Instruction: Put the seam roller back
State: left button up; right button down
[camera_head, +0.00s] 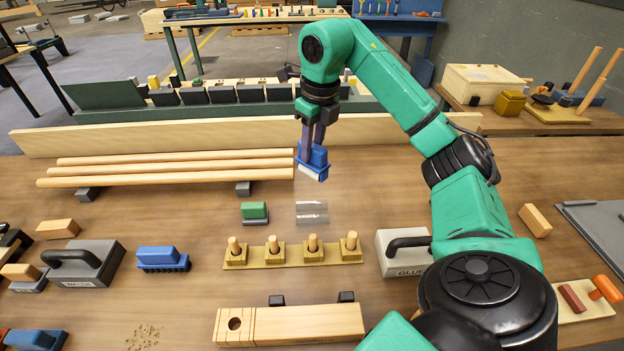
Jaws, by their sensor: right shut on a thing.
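My right gripper (314,143) points down above the middle of the table. It is shut on a blue block-like tool (312,160) with a pale strip along its lower edge. The tool is tilted and seems held above the tabletop. I cannot tell whether this is the seam roller; its underside is mostly hidden. A small clear stand (312,212) is on the table in front of it. No other thing is plainly a seam roller. My left gripper is not in view.
Three wooden rods (165,170) lie at left on dark supports. A peg rack (290,252), a green-topped block (255,213), a blue brush (163,258) and a grooved wooden block (288,324) stand in front. A grey glue box (400,252) is beside my arm. A pale plank (200,134) runs behind.

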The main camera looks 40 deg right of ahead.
aim_at(312, 163)
notch_tip(312, 163, down, 5)
jog(key=shift+w+r+b, duration=0.1)
jog(key=shift+r+b, duration=0.1)
jog(key=shift+b, duration=0.4)
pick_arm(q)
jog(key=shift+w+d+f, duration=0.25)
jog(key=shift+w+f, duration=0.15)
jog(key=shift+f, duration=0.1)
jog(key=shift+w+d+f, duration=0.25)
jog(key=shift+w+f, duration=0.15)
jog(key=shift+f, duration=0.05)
pick_arm(e)
notch_tip(312, 163, down, 8)
jog(key=shift+w+d, duration=0.3)
jog(key=shift+f, duration=0.2)
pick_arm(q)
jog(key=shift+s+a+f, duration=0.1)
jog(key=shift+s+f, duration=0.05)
pick_arm(e)
jog(key=c, duration=0.6)
grip_release()
jog(key=shift+r, duration=0.1)
jog(key=shift+r, duration=0.1)
